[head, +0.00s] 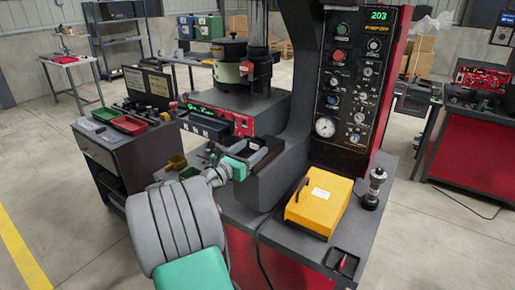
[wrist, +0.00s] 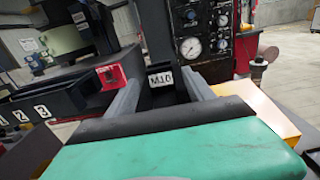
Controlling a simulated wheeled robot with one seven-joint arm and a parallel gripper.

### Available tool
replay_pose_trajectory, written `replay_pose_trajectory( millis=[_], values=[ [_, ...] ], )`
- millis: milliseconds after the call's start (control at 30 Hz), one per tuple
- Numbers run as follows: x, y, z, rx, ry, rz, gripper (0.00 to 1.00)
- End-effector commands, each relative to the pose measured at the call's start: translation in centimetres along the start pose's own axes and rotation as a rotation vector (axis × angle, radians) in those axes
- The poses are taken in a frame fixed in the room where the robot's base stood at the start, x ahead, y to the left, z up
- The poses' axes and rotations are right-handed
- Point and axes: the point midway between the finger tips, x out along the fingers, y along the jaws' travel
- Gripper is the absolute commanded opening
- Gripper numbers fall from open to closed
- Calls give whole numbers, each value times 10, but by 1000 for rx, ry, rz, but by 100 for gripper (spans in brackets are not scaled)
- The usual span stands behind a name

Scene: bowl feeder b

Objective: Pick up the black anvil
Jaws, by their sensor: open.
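I cannot make out the black anvil for certain in either view. In the wrist view, a dark upright block with a white M10 label (wrist: 161,79) shows between my fingers. I cannot tell whether it is a separate piece or part of the press. My gripper (head: 250,155) is open, at the front of the black press (head: 268,180). In the wrist view its two grey fingers (wrist: 168,97) stand apart, with nothing seen held between them. The green and black gripper body hides the lower part of that view.
A yellow box (head: 320,204) and a silver-and-black upright piece (head: 374,188) stand on the grey bench to the right. A black rack numbered 1, 2, 3 (wrist: 40,108) is left of my fingers. A dark cabinet (head: 105,160) with red and green trays stands further left.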

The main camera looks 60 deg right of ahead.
Motion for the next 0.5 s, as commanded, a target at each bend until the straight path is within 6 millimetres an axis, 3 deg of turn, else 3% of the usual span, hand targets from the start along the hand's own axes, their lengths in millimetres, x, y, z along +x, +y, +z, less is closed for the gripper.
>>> replay_pose_trajectory(
  millis=[167, 400, 500],
  values=[
    [28, -2, 0, 1, 1, -2, 62],
    [29, -2, -1, 2, 1, 0, 61],
    [29, -2, -1, 2, 1, 1, 53]
  ],
)
